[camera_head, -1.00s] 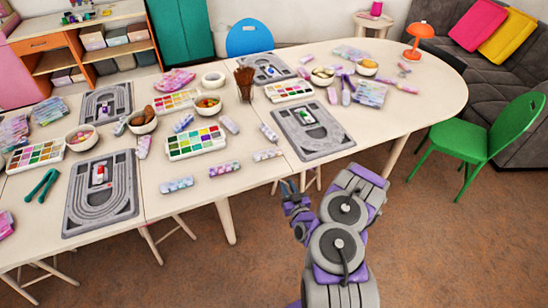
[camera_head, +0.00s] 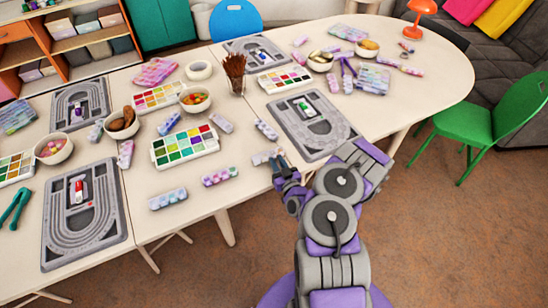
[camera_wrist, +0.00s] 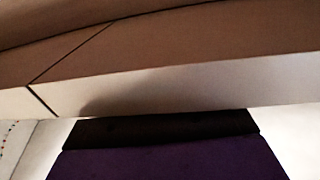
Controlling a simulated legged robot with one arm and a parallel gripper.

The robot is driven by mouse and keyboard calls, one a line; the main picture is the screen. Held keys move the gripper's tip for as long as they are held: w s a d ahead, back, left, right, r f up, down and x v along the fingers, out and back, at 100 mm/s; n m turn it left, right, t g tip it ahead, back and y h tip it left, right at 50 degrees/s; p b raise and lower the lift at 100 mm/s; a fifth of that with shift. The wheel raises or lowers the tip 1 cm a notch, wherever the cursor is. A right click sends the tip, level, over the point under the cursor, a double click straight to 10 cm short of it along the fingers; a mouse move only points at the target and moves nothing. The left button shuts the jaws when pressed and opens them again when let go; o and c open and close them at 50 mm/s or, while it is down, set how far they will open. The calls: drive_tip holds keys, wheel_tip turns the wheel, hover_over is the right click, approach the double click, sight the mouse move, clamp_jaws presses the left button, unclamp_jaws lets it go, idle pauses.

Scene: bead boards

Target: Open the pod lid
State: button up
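Several small pod boxes with coloured compartments lie on the table, all seemingly shut; I cannot tell which one is the task's pod. One pod (camera_head: 266,157) lies near the front edge, just behind my gripper (camera_head: 284,174). Another pod (camera_head: 220,176) lies to its left, and a bluish pod (camera_head: 168,198) further left. My gripper is at the table's front edge, seen from behind; its fingers are small and dark, and their opening is unclear. In the wrist view, a purple and black part of my gripper fills the bottom, with no pod recognisable.
A grey bead board (camera_head: 335,139) lies right of my gripper. A paint palette (camera_head: 205,139) lies to the left. The table edge (camera_wrist: 200,85) spans the wrist view, close by. A green chair (camera_head: 490,135) stands at the right; the floor in front is open.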

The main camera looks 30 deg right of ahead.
drive_tip(key=shift+w+d, duration=0.1)
drive_tip(key=shift+d, duration=0.05)
drive_tip(key=shift+c, duration=0.2)
drive_tip(key=shift+a, duration=0.2)
clamp_jaws()
drive_tip(key=shift+d+r, duration=0.1)
